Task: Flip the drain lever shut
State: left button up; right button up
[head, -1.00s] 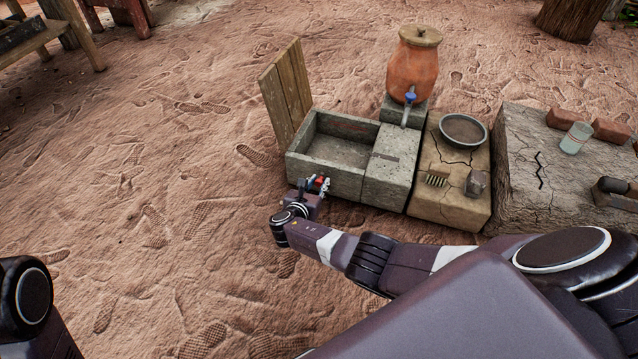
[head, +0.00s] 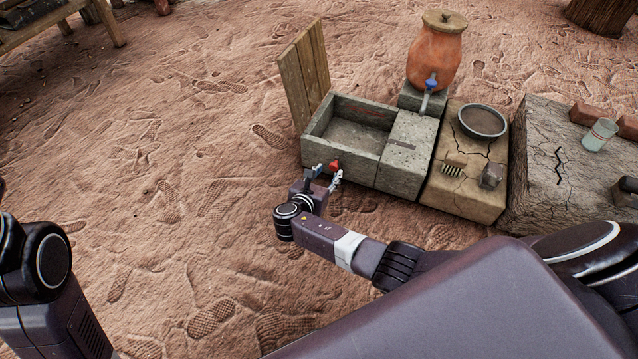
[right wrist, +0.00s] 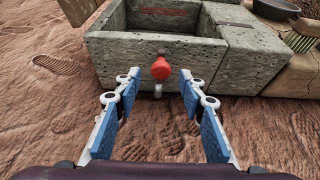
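The drain lever is a red knob (head: 334,164) low on the front wall of the grey stone basin (head: 350,160). In the right wrist view the red knob (right wrist: 161,68) faces me above a small pale spout (right wrist: 158,90). My right gripper (head: 325,175) is open, its two blue-padded fingers spread to either side of the knob. The knob lies just beyond the fingertips, with gaps on both sides, so nothing is held. Part of my left arm shows at the lower left of the head view, but its gripper is out of view.
A wooden board (head: 304,75) stands at the basin's left side. A clay water jar (head: 434,58) with a blue tap (head: 430,85) stands behind. A cracked block with a dark bowl (head: 482,121) lies to the right. The sandy ground in front and left is open.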

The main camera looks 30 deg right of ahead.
jog(key=v, duration=0.7)
dwell(0.4)
